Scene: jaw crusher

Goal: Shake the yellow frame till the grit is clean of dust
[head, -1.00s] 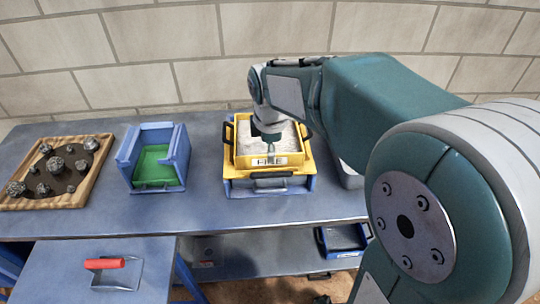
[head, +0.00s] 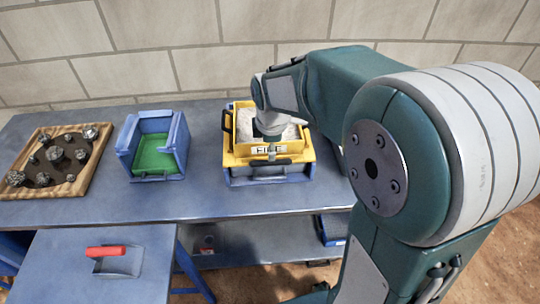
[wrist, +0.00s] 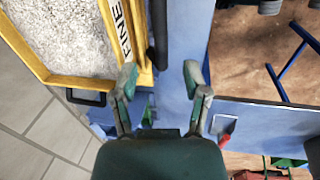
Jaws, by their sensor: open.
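The yellow frame (head: 240,158), labelled FINE, sits on a blue box (head: 312,172) on the bench. Pale grey grit (head: 243,122) lies inside it; whether dust is on the grit I cannot tell. In the wrist view, the frame (wrist: 88,82) and grit (wrist: 60,35) are at upper left. A dark front handle (wrist: 158,40) runs beside the frame's labelled wall. My gripper (wrist: 160,76) is open and empty, its fingers spread to either side of that handle's line. In the head view the wrist hides part of the frame, and the fingertips are hard to make out.
A blue bin with a green floor (head: 157,155) stands left of the frame. A wooden tray of rocks (head: 80,185) is further left. A red-handled scoop (head: 106,252) lies on the lower front table. Bare bench separates the bin and the frame.

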